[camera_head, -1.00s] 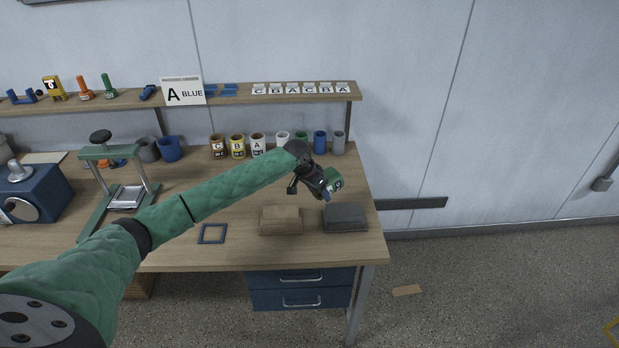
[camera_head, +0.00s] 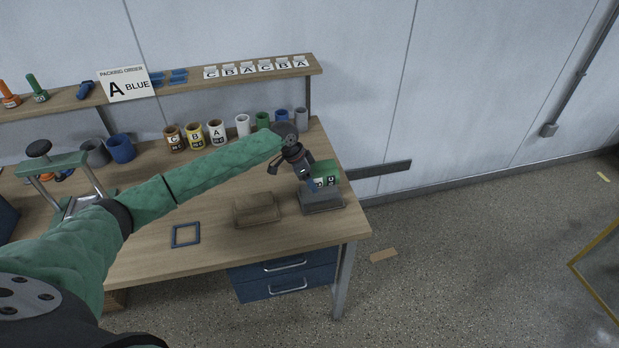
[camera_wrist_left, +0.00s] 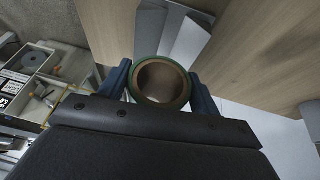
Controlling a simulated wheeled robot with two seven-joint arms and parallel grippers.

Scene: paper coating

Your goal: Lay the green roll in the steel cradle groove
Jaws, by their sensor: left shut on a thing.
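The green roll (camera_head: 326,172) is held in my left gripper (camera_head: 313,183) at the right end of the table. In the head view the roll shows directly over the grey steel cradle (camera_head: 323,205), very close to its top. I cannot tell if they touch. In the left wrist view the roll (camera_wrist_left: 162,82) shows end-on, a brown core with a green rim, between the blue fingers of my left gripper (camera_wrist_left: 160,88). The grey cradle (camera_wrist_left: 150,28) shows just beyond it, its groove partly hidden. My right gripper is out of view.
A wooden cradle (camera_head: 256,209) stands just left of the steel one. A blue square frame (camera_head: 186,235) lies further left. Several cups, including a white one (camera_head: 243,125), line the back under the shelf (camera_head: 190,87). The table's right edge is close.

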